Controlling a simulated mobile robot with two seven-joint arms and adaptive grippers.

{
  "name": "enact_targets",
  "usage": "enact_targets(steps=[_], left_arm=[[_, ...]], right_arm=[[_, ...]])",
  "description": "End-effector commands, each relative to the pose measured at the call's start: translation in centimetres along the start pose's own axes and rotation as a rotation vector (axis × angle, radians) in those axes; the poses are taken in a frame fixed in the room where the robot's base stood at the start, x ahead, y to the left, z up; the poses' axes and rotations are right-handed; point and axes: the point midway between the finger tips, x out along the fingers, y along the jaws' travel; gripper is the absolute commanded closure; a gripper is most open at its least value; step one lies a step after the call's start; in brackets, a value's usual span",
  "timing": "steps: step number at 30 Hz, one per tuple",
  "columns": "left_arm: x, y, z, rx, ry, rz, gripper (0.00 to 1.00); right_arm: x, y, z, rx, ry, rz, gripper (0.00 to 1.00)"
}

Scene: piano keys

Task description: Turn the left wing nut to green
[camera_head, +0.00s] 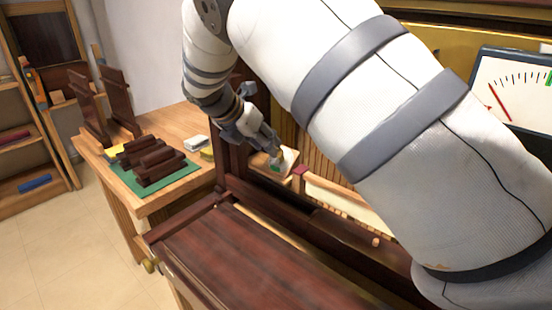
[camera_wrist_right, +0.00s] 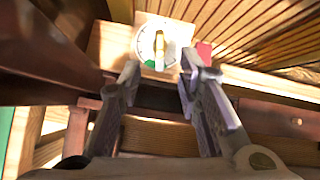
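The left wing nut (camera_wrist_right: 159,47) is a small brass piece on a round white dial (camera_wrist_right: 145,42) with a green part (camera_wrist_right: 150,63) along its lower edge. In the right wrist view the nut stands roughly upright. The dial is fixed on a wooden block inside the piano; in the head view its plate (camera_head: 290,159) and green patch show small, with the nut hard to make out. My right gripper (camera_wrist_right: 160,72) is open, its fingers apart on either side just short of the dial. In the head view it (camera_head: 276,153) reaches down over the plate. My left gripper is not in view.
A gauge (camera_head: 515,92) with a red needle and green marks stands at the right. My white arm covers much of the piano's middle. A red block (camera_wrist_right: 204,51) sits right of the dial. A side table (camera_head: 150,204) holds dark wooden pieces on a green mat (camera_head: 187,184).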

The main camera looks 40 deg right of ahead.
Motion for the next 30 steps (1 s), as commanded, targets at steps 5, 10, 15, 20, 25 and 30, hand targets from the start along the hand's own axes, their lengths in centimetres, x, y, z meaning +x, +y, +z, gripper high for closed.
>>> enact_targets(steps=[5,10,15,20,25,30], left_arm=[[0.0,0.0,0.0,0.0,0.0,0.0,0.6],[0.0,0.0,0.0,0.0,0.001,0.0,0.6],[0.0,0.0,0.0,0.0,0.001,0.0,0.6],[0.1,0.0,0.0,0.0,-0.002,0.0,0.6],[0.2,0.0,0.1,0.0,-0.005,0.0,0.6],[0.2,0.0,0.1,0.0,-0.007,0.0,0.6]], right_arm=[[0.0,0.0,0.1,0.002,-0.001,0.002,0.68],[0.0,0.0,0.1,0.003,-0.001,0.002,0.68],[0.0,0.0,0.1,0.003,-0.001,0.002,0.68],[0.5,0.0,0.1,0.002,0.0,0.002,0.68],[1.0,0.0,0.1,0.003,0.0,0.001,0.68],[1.5,0.0,0.1,0.003,0.0,0.001,0.68]])
